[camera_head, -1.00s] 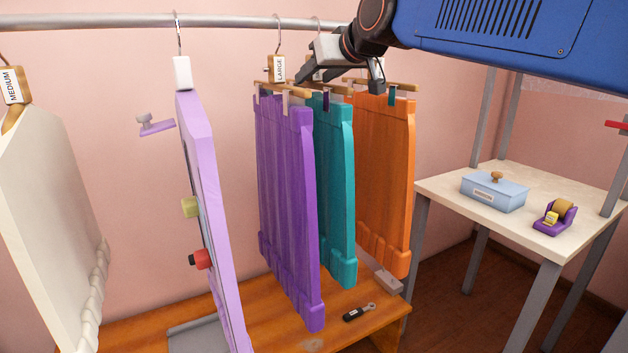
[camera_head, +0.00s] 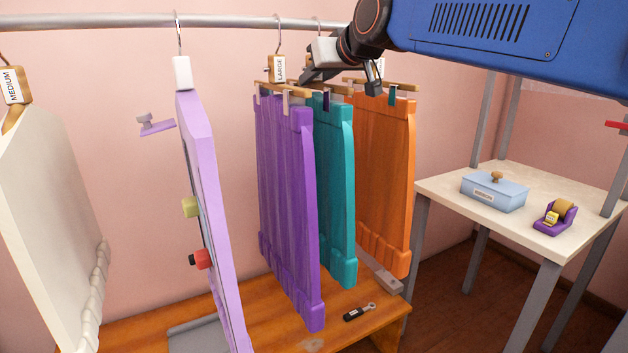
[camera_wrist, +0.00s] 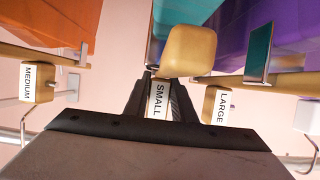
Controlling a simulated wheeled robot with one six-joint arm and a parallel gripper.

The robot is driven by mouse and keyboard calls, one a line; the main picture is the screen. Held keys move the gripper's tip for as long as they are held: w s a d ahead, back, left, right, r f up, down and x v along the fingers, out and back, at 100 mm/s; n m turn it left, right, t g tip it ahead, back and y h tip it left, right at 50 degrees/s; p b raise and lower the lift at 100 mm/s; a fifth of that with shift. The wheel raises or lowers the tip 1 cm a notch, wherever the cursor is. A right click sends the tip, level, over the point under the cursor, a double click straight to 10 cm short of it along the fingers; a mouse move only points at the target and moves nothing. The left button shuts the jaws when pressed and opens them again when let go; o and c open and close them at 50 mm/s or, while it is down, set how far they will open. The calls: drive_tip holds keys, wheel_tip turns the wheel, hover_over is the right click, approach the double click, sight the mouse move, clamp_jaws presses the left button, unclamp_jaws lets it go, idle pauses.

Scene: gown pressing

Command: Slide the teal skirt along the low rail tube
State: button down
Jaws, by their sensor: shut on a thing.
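The teal skirt (camera_head: 338,200) hangs between the purple skirt and the orange skirt, partly hidden behind the purple one. My gripper (camera_head: 340,80) is at the top of its hanger. In the wrist view my gripper (camera_wrist: 160,98) is shut on the hanger block tagged SMALL (camera_wrist: 159,101), and a strip of the teal skirt (camera_wrist: 170,15) shows beyond it. The rail tube (camera_head: 230,21) crosses the top of the head view. The teal skirt's hook is mostly hidden by my gripper.
The purple skirt (camera_head: 285,190), tagged LARGE, hangs close on the left. The orange skirt (camera_head: 385,180) hangs close on the right. A lilac board (camera_head: 208,210) and a cream garment (camera_head: 45,210) hang further left. A wooden bench (camera_head: 275,310) stands below.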

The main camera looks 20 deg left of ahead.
drive_tip(key=c, duration=2.3)
unclamp_jaws()
clamp_jaws()
drive_tip(key=shift+r, duration=0.2)
drive_tip(key=shift+w+d, duration=0.1)
drive_tip(key=w+d, duration=0.5)
drive_tip(key=w, duration=0.1)
drive_tip(key=shift+w+d, duration=0.35)
drive_tip(key=shift+r, duration=0.1)
drive_tip(key=shift+w+d, duration=0.25)
drive_tip(key=shift+w, duration=0.05)
